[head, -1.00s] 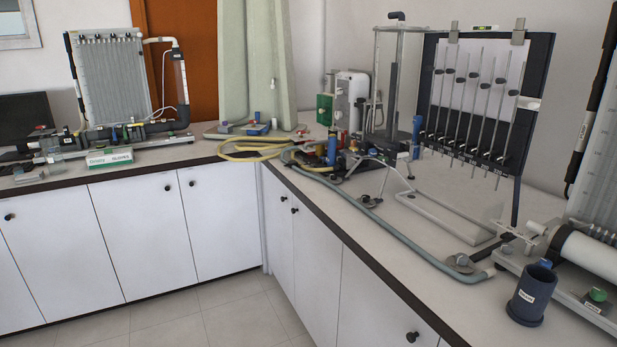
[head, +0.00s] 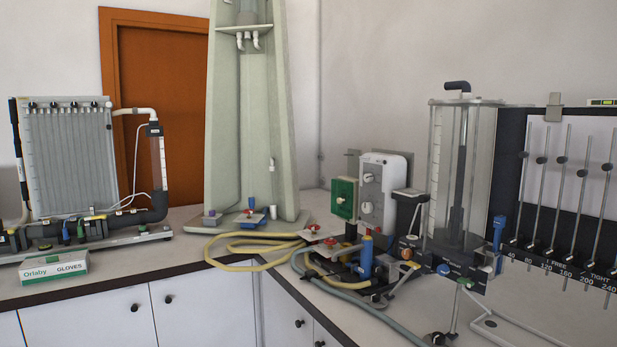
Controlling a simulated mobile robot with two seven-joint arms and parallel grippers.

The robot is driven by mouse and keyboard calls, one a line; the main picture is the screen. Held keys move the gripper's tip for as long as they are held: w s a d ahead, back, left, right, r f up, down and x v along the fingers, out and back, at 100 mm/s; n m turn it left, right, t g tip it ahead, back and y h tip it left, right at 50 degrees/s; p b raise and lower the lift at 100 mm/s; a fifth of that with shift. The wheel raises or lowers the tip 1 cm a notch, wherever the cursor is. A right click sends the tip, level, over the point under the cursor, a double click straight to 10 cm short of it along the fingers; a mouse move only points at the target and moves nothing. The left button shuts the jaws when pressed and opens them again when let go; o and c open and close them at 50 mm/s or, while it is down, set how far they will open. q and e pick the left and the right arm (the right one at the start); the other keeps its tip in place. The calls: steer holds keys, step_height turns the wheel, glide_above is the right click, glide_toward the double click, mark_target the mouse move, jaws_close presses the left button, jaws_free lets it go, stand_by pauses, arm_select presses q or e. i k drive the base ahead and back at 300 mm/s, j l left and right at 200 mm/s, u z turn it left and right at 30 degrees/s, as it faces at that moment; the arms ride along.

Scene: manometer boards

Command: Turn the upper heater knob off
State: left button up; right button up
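A white upright box (head: 384,190) with two round knobs on its front stands on the counter near the corner, looking like the heater unit. Its upper knob (head: 368,178) sits above the lower knob (head: 367,207). The upper knob's pointer angle is too small to tell. A green panel box (head: 343,198) with a pale knob stands just left of it. Neither of my grippers shows in the head view.
A yellow hose (head: 240,262) and valves with red handles (head: 312,230) lie in front of the boxes. A clear cylinder (head: 460,175) and a manometer board (head: 560,200) stand to the right. A glove box (head: 53,268) lies at left. Cabinets line the counter front.

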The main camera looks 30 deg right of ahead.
mark_target(368, 177)
steer(key=i+z, duration=0.25)
steer(key=i, duration=0.2)
steer(key=i+j+z, duration=0.2)
steer(key=i, duration=0.25)
steer(key=i+j+z, duration=0.25)
steer(key=i, duration=0.2)
steer(key=i+j+z, duration=0.15)
steer(key=z, duration=0.3)
steer(key=i+j+z, duration=0.25)
steer(key=z, duration=0.25)
steer(key=i+j+z, duration=0.15)
steer(key=j+z, duration=0.3)
steer(key=i+j+z, duration=0.1)
steer(key=j+z, duration=0.15)
steer(key=z, duration=0.25)
steer(key=j+z, duration=0.45)
steer(key=i+l, duration=0.05)
